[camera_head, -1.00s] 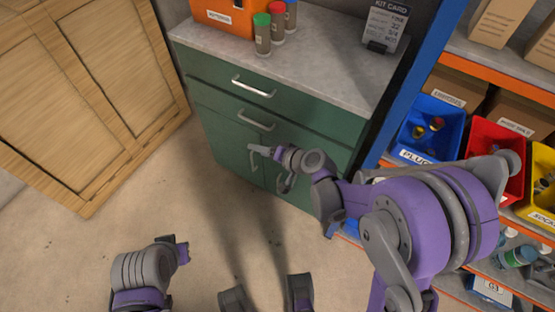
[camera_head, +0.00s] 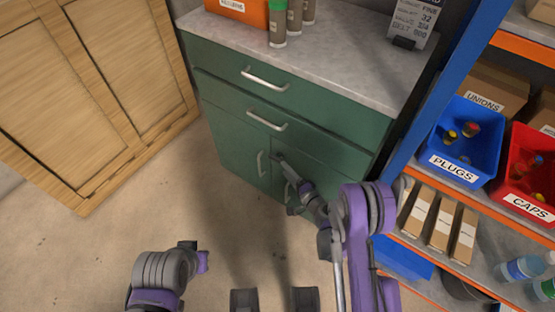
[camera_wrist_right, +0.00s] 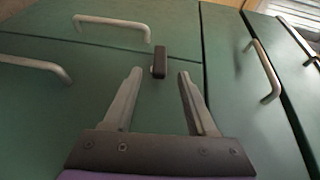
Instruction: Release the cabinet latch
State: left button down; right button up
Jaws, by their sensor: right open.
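The green cabinet (camera_head: 225,130) has two drawers above two doors, all closed. In the right wrist view the latch, a small dark block (camera_wrist_right: 159,62), sits on the right door near its upper corner by the drawer. My right gripper (camera_wrist_right: 160,72) is open and empty, facing the door, with the block between and just past its fingertips; contact is not visible. In the head view my right gripper (camera_head: 283,164) is at the right door, and I cannot separate the latch from the fingertips. My left arm shows at lower left, but its gripper is not visible.
The left door handle (camera_head: 262,163) and the right door handle (camera_wrist_right: 35,65) are close to my right gripper. A blue-framed shelf with a blue PLUGS bin (camera_head: 458,140) and a red CAPS bin (camera_head: 528,170) stands at right. A wooden cabinet (camera_head: 60,90) stands left. Floor before the cabinet is clear.

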aim_at(276, 161)
jog(key=x, duration=0.7)
jog(key=shift+w+a+b, duration=0.25)
jog(key=shift+w+b, duration=0.1)
jog(key=shift+b, duration=0.05)
jog(key=shift+c, duration=0.3)
grip_shut()
